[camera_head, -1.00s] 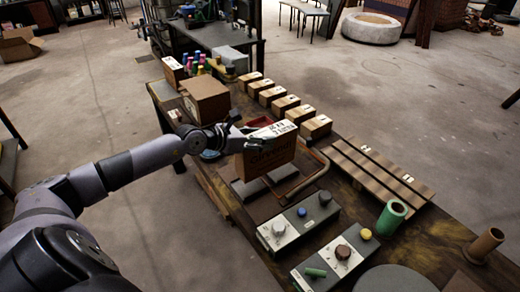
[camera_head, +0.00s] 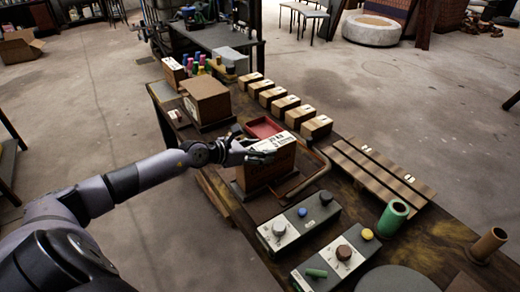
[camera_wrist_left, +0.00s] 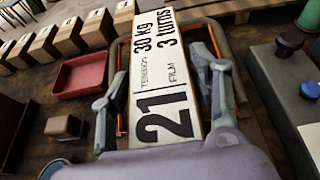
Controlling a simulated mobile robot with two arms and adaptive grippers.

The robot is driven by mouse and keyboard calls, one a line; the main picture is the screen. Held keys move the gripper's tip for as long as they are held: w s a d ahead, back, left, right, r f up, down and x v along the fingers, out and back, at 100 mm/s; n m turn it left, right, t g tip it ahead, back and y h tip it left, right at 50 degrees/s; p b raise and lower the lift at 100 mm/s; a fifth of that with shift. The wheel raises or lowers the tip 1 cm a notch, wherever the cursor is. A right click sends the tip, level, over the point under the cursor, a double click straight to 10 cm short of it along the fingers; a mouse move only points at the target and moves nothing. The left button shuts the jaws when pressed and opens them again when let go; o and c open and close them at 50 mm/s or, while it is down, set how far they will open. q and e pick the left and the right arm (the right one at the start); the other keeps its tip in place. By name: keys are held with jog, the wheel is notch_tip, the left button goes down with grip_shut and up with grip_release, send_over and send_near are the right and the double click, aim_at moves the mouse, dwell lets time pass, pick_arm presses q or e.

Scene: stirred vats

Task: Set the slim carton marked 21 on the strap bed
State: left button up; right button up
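The slim brown carton marked 21 (camera_head: 268,172) stands upright, apparently on the strap bed, whose bent tube rail (camera_head: 318,172) curves around its right side. Its white top label (camera_wrist_left: 160,95) reads 21 in the left wrist view. The carton hides most of the bed, so its contact underneath is hard to see. My left gripper (camera_head: 252,147) is at the carton's top, one finger on either side. In the left wrist view the fingers (camera_wrist_left: 163,95) look spread, with narrow gaps beside the label. My right gripper is not in view.
A red tray (camera_head: 262,128) lies behind the carton. Several small boxes (camera_head: 285,106) line the table's far edge; a larger box (camera_head: 206,98) stands at left. Control boxes (camera_head: 300,220) stand in front, slatted boards (camera_head: 375,170) and a green cylinder (camera_head: 391,218) at right.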

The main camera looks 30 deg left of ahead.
pick_arm(q)
jog(key=shift+o, duration=1.2)
jog(key=shift+r, duration=0.2)
jog(key=shift+s+a, duration=0.1)
jog(key=shift+s, duration=0.15)
jog(key=v, duration=0.5)
jog(key=shift+s+b, duration=0.3)
jog(key=shift+b, duration=0.1)
jog(key=shift+p+v, duration=0.9)
jog(key=shift+v, duration=2.05)
